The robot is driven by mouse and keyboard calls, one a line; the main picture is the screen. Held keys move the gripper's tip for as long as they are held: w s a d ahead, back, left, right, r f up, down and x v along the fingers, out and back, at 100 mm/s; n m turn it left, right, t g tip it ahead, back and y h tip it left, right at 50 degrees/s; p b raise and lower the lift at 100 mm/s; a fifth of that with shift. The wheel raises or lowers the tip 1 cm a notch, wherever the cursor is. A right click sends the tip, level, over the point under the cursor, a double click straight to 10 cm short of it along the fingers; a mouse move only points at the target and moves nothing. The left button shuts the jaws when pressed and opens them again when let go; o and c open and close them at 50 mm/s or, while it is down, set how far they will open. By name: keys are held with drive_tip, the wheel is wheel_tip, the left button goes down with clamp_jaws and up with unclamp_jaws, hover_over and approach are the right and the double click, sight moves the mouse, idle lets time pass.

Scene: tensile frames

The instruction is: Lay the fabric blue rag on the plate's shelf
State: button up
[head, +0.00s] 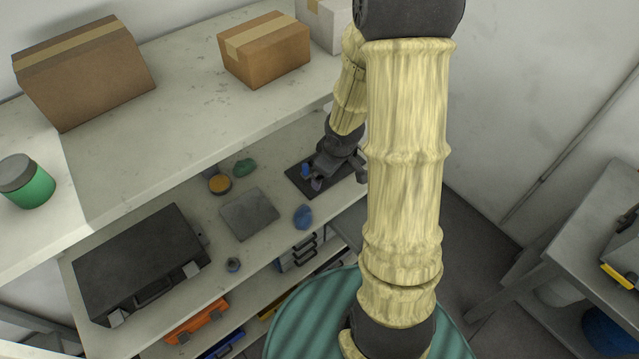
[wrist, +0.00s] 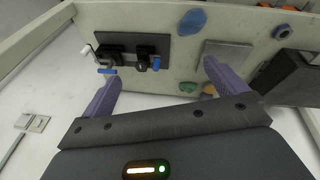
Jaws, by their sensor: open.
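A crumpled blue lump that looks like the rag (head: 302,217) lies near the front edge of the middle shelf (head: 190,208). It also shows at the top of the wrist view (wrist: 192,21). A flat grey plate (head: 249,214) lies on the same shelf, left of the rag; it also shows in the wrist view (wrist: 226,52). My gripper (wrist: 161,76) is open, its two purple fingers apart with nothing between them. It is above this shelf, toward its back; in the head view my arm partly hides it.
A dark fixture plate (wrist: 170,53) with black clamps and a blue bar sits beside the rag. A black case (head: 140,262), green lump (head: 244,168), orange-topped round piece (head: 220,184) and small ring (head: 233,264) share the shelf. The upper shelf (head: 180,120) holds boxes.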

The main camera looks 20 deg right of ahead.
drive_tip(key=s+a+r+m+g, duration=0.1)
drive_tip(key=s+a+r+m, duration=0.5)
drive_tip(key=s+r, duration=0.3)
drive_tip(key=shift+s+a+r, duration=0.25)
drive_tip(key=shift+s+a, duration=0.4)
drive_tip(key=shift+s, duration=0.15)
